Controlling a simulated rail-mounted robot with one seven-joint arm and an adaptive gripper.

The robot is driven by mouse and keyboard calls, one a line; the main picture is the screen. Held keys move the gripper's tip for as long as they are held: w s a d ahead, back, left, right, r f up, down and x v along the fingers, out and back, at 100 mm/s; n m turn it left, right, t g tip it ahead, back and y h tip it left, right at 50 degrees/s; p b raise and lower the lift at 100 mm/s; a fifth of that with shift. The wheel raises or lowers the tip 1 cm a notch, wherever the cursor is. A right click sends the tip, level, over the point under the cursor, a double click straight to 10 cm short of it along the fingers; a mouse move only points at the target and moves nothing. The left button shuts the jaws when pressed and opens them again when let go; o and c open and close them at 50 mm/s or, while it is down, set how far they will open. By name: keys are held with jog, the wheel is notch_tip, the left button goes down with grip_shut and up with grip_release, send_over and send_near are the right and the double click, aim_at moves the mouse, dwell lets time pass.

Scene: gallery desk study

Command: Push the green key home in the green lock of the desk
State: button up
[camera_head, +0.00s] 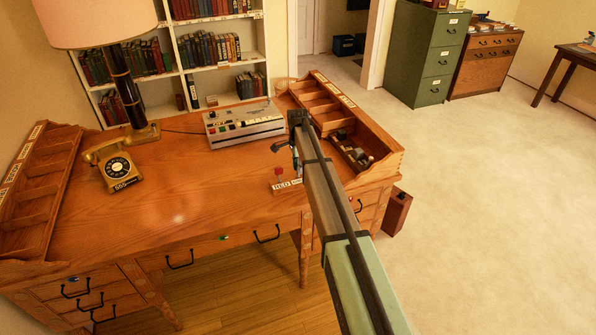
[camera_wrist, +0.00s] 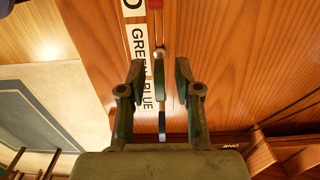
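A gap shows on both sides of this key. A blue key (camera_wrist: 162,122) sits nearer the palm by the BLUE label. In the head view my gripper (camera_head: 287,146) is over the desk's right part, above the labelled key holder (camera_head: 285,187), where a red-topped key (camera_head: 278,171) stands. The green lock (camera_head: 223,238) is on the desk's front edge and looks empty.
A grey console (camera_head: 243,124) stands behind the holder. A wooden organiser (camera_head: 384,150) lines the desk's right side. A gold telephone (camera_head: 116,168) and lamp (camera_head: 125,90) stand at left. Drawer handles (camera_head: 180,262) stick out in front. The desk's middle is clear.

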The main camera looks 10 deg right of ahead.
jog(key=shift+c, duration=0.3)
grip_shut()
jog(key=shift+r, duration=0.15)
jog(key=shift+r+p, duration=0.85)
jog(key=shift+r, duration=1)
notch_tip(320, 180, up, 8)
jog(key=p, duration=0.3)
